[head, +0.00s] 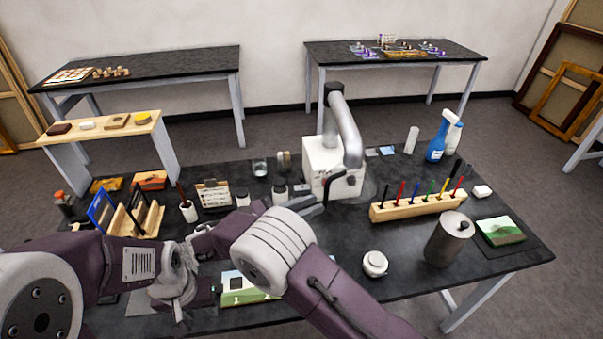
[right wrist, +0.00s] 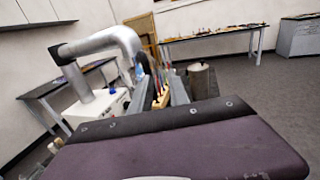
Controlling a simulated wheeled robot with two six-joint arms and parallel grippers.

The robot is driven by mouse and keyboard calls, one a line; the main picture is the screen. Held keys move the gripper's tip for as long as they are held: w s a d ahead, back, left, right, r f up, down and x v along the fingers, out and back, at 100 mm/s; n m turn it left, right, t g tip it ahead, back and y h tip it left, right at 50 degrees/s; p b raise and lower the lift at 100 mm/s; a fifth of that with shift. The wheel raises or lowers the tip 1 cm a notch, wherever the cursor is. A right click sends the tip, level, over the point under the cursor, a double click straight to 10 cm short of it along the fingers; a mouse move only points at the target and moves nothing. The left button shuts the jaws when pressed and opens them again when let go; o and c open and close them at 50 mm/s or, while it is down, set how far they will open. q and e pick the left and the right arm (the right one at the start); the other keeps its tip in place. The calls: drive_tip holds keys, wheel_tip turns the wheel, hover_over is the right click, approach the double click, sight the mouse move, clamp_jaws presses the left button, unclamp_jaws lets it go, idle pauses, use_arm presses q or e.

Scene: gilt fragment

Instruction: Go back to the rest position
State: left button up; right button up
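My left gripper (head: 176,300) is low over the front left of the dark work table (head: 340,235), left of a small green-and-white picture (head: 240,292). Its fingertips are not clear, so I cannot tell whether it is open or shut. My right arm comes in from the bottom right and bends back over the table. My right gripper (head: 311,204) points right, in front of the white box of the fume extractor (head: 325,165). In the right wrist view, the two grey fingers of my right gripper (right wrist: 161,92) stand apart with nothing seen held between them.
A wooden rack of coloured tools (head: 418,205), a metal canister (head: 449,240) and a white round jar (head: 375,264) stand to the right. Jars, a brush pot (head: 188,211) and a wooden rack (head: 135,217) stand to the left. Side tables stand behind.

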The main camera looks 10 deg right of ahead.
drive_tip(key=s+d+f+m+g+y, duration=0.5)
drive_tip(key=d+f, duration=0.2)
drive_tip(key=d, duration=0.2)
drive_tip(key=s+f+m+y, duration=0.6)
drive_tip(key=s+m+y, duration=0.4)
drive_tip(key=m, duration=0.7)
drive_tip(key=shift+s+f+y, duration=0.3)
drive_tip(key=shift+y, duration=0.8)
